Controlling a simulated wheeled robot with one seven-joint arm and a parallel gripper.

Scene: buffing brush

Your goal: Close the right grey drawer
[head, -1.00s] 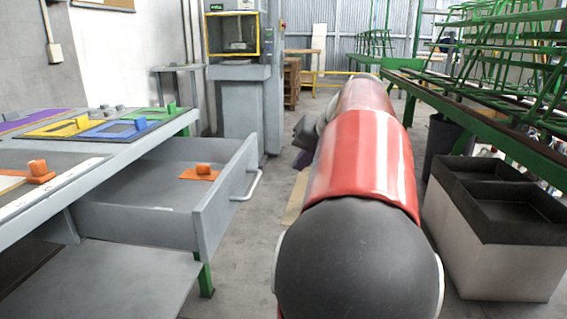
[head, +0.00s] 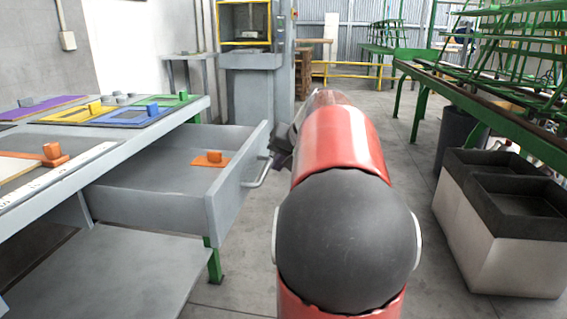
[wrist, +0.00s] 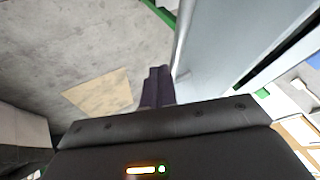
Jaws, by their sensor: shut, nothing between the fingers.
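The grey drawer (head: 238,180) stands pulled out of the workbench, at left in the head view. Its light handle (head: 258,172) is on the front panel. An orange piece with a knob (head: 211,161) lies inside the drawer. My gripper (head: 276,158) is just right of the far end of the drawer front, partly hidden behind my red arm. In the wrist view, my gripper's dark fingers (wrist: 158,84) are together and empty, beside a pale grey surface (wrist: 215,45) that looks like the drawer front. I cannot tell whether they touch it.
The workbench top (head: 70,178) holds coloured frames and knobbed pieces. A lower grey shelf (head: 110,270) lies under the drawer. Black-and-white bins (head: 500,240) and a green rack (head: 470,95) stand at right. A tan sheet (wrist: 97,95) lies on the floor.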

